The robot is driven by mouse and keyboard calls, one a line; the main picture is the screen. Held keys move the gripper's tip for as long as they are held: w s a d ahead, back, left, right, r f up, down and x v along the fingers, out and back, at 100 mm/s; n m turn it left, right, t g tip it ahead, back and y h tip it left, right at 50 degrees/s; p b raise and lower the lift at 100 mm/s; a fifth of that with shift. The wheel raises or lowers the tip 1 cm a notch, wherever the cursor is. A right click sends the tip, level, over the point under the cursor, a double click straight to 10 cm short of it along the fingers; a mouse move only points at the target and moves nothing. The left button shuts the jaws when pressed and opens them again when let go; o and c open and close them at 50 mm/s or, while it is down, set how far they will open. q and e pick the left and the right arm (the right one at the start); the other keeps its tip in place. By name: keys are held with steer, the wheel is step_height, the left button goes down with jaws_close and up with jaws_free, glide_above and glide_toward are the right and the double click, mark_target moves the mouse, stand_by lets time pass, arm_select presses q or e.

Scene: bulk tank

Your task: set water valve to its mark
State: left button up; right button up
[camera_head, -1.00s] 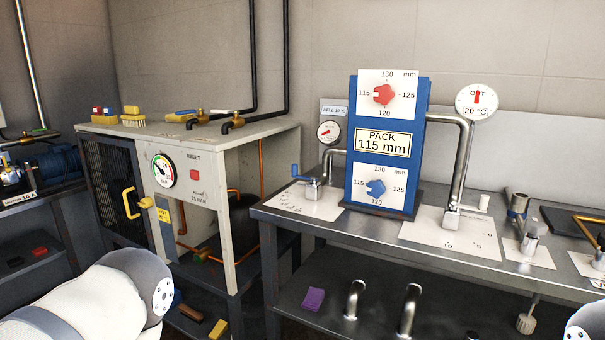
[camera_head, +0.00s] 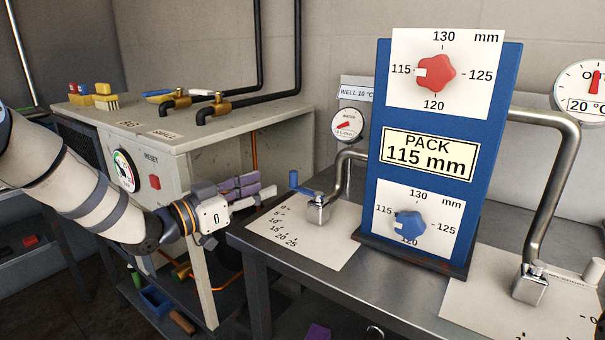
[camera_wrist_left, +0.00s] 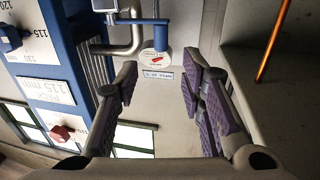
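The water valve (camera_head: 318,207) is a small metal block on the bench at the end of a bent pipe. Its blue handle (camera_head: 293,178) sticks out to the left, above a white scale plate (camera_head: 305,245) marked 0 to 25. My left gripper (camera_head: 262,184) has purple finger pads. It is open and empty, just left of the handle, apparently apart from it. In the left wrist view my left gripper (camera_wrist_left: 165,88) spreads its fingers, with the blue handle (camera_wrist_left: 163,33) beyond them. The water gauge (camera_head: 347,124) has a red needle. My right gripper is not in view.
A blue panel (camera_head: 370,200) with a red knob (camera_head: 436,73) and a blue knob (camera_head: 410,225) stands right of the valve. A bent outlet pipe (camera_head: 562,180) is farther right. A pale cabinet (camera_head: 200,138) with brass taps stands behind my left arm.

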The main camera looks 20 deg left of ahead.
mark_target(294, 186)
arm_select(q)
steer(key=x, duration=0.3)
steer(key=b+x, duration=0.1)
steer(key=x, duration=0.2)
steer(key=f+x, duration=0.1)
steer(key=x, duration=0.2)
steer(key=shift+w, duration=0.15)
steer(key=shift+w+d+r, duration=0.25)
steer(key=shift+w+d, duration=0.05)
steer(key=shift+w, duration=0.15)
jaws_close()
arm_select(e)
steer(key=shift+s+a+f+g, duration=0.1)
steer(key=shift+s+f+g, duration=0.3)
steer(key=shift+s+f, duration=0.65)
